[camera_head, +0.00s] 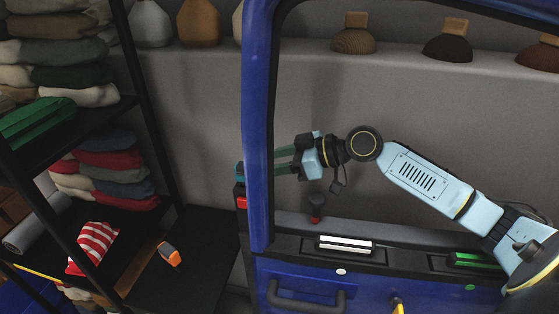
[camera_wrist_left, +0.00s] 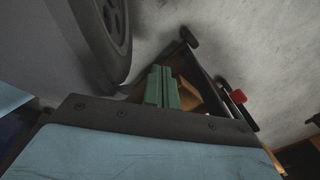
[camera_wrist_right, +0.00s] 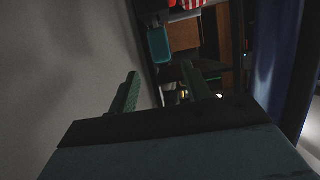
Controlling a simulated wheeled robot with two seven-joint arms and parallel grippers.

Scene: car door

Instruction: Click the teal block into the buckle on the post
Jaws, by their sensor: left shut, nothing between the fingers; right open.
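A small teal block (camera_head: 240,168) shows at the left edge of the blue door post (camera_head: 258,130); the post hides part of it. A dark and red piece (camera_head: 241,202), likely the buckle, sits just below it. In the right wrist view the teal block (camera_wrist_right: 158,45) lies beyond the fingertips, apart from them. My right gripper (camera_head: 278,163) is open and empty, its fingers pointing left at the post, which may cover their tips. My left gripper (camera_wrist_left: 162,88) is shut and empty in the left wrist view; it is outside the head view.
A black shelf (camera_head: 150,100) with folded cloths stands at the left. An orange-and-grey item (camera_head: 169,254) lies on a dark surface. A red-tipped stalk (camera_head: 316,207) stands below my right gripper. The blue door panel (camera_head: 370,285) has a handle.

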